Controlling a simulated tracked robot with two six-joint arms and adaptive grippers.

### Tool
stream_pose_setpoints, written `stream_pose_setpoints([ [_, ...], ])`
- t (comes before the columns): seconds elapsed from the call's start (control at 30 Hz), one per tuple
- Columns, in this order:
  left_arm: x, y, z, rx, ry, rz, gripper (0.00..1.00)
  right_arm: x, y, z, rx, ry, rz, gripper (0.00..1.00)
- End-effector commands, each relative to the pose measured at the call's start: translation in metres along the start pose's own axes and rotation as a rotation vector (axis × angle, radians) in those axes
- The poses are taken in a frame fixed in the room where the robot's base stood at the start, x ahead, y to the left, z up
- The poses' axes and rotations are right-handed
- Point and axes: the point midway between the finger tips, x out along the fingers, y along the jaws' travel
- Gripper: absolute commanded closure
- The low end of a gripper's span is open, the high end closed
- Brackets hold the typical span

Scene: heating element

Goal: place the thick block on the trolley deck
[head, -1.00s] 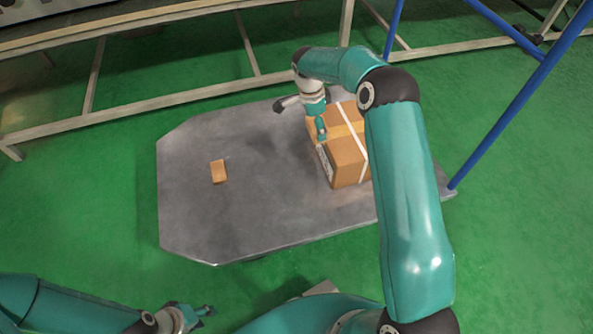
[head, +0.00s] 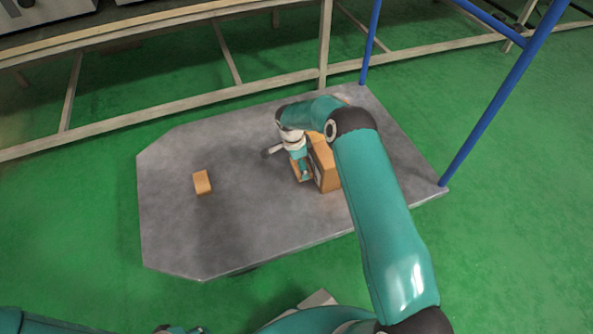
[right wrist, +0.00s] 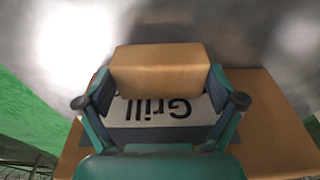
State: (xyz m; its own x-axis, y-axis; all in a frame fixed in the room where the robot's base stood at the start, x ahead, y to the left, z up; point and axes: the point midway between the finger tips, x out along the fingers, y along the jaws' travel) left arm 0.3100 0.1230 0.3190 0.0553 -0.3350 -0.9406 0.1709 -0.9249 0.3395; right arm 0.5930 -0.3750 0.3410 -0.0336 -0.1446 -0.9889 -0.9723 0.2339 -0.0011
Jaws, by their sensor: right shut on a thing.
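A tan block (right wrist: 158,72) is held between the fingers of my right gripper in the right wrist view. In the head view my right gripper (head: 303,175) points down over the grey trolley deck (head: 245,220), close to the left side of a cardboard box (head: 327,168). The arm and fingers hide most of the held block there, and I cannot tell whether it touches the deck. Another small tan block (head: 202,182) lies alone on the left part of the deck. My left gripper (head: 180,330) barely shows at the bottom edge; its fingers are not clear.
The box carries a white label reading "Grill" (right wrist: 165,108) in the right wrist view. Blue posts (head: 490,120) rise at the deck's right end. A pale frame table (head: 150,113) runs behind the trolley. The deck between the lone block and the box is clear.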

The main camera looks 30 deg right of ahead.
Motion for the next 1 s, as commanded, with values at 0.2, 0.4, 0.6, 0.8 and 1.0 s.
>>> stream_pose_setpoints([
  [0.2,0.006,-0.002,0.0,0.0,0.0,0.0,0.6,0.022,0.0,0.003,0.001,0.0,0.0,0.5],
  [0.4,0.006,-0.002,0.0,0.0,0.0,0.0,0.6,0.021,0.0,0.003,0.0,0.0,0.0,0.5],
  [0.6,0.008,-0.003,0.0,0.0,0.0,0.0,0.6,0.023,0.0,0.004,-0.001,0.0,0.001,0.0],
  [0.8,0.008,-0.003,0.0,0.0,0.0,0.0,0.6,0.023,0.0,0.004,-0.001,0.0,0.001,0.0],
  [1.0,0.004,-0.001,0.0,0.0,0.0,0.0,0.6,0.017,0.0,0.004,-0.001,0.0,0.0,0.0],
])
